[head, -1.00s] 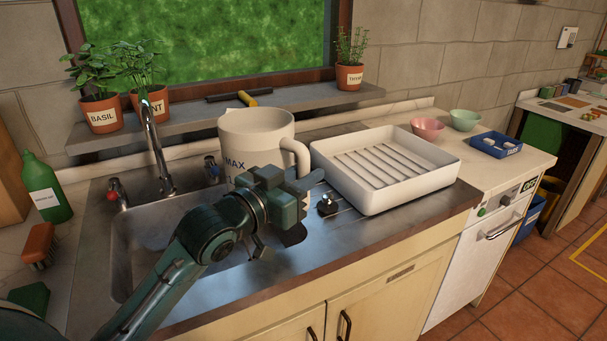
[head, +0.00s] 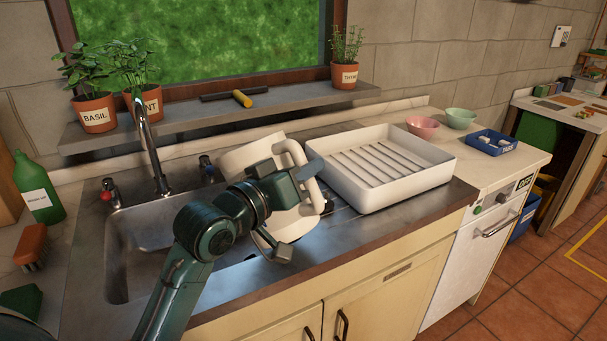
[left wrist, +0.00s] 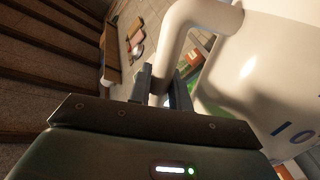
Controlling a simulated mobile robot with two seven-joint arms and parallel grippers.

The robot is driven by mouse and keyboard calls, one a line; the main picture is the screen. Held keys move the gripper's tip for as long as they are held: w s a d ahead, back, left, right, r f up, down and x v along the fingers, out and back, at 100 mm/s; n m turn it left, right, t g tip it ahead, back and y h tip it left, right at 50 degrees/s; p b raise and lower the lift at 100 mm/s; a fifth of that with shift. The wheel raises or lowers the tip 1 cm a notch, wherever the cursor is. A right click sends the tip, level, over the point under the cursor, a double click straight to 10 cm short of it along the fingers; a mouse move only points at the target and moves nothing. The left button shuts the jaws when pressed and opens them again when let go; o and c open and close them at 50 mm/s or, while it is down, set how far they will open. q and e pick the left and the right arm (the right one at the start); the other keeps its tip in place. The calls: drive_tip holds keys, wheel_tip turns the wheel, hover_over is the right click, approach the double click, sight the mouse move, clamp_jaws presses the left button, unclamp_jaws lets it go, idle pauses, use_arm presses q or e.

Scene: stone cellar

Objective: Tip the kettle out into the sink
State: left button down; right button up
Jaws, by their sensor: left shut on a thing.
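The cream kettle (head: 252,155) is held tilted over the right part of the steel sink (head: 125,250), its open top leaning left and its base swung out to the lower right. My left gripper (head: 291,190) is shut on the kettle's handle. In the left wrist view the handle (left wrist: 185,35) runs between the fingers (left wrist: 160,88), and the kettle's body (left wrist: 275,70) fills the right side. My forearm and gripper hide much of the kettle and part of the basin. I see no stream of water. My right gripper is not in view.
A white ribbed draining tray (head: 380,190) stands close to the right of the kettle. The tap (head: 152,150) rises behind the basin. A green bottle (head: 38,188) and a brush (head: 32,245) are at the left. Potted herbs stand on the sill (head: 205,115).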

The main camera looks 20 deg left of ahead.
sight(274, 146)
use_arm(q)
drive_tip(key=shift+a+r+n+p, duration=0.25)
drive_tip(key=shift+r+n+p, duration=0.1)
drive_tip(key=shift+r+n, duration=0.3)
drive_tip(key=shift+w+a+r+n, duration=0.3)
drive_tip(key=shift+a+r+n, duration=0.35)
drive_tip(key=shift+n, duration=0.4)
drive_tip(key=shift+w+a+r+n, duration=0.15)
drive_tip(key=shift+w+a+n, duration=0.05)
drive_tip(key=shift+a+n, duration=0.45)
drive_tip(key=shift+w+a+n, duration=0.2)
drive_tip(key=shift+a+n, duration=0.35)
drive_tip(key=shift+n, duration=0.05)
drive_tip(key=shift+w+a+n, duration=0.2)
drive_tip(key=shift+a+n, duration=0.35)
drive_tip(key=shift+a, duration=0.25)
drive_tip(key=shift+w+a+f+n+p, duration=0.2)
drive_tip(key=shift+a+n+p, duration=0.3)
drive_tip(key=shift+n+p, duration=0.15)
drive_tip(key=shift+a, duration=0.1)
drive_tip(key=shift+w+a+f, duration=0.1)
drive_tip(key=shift+a, duration=0.05)
drive_tip(key=shift+w+a+f+n+p, duration=0.15)
drive_tip(key=shift+a+n+p, duration=0.05)
drive_tip(key=shift+a+n, duration=0.15)
drive_tip(key=shift+w+a+f+n+p, duration=0.1)
drive_tip(key=shift+a+f+n+p, duration=0.05)
drive_tip(key=shift+a+n, duration=0.2)
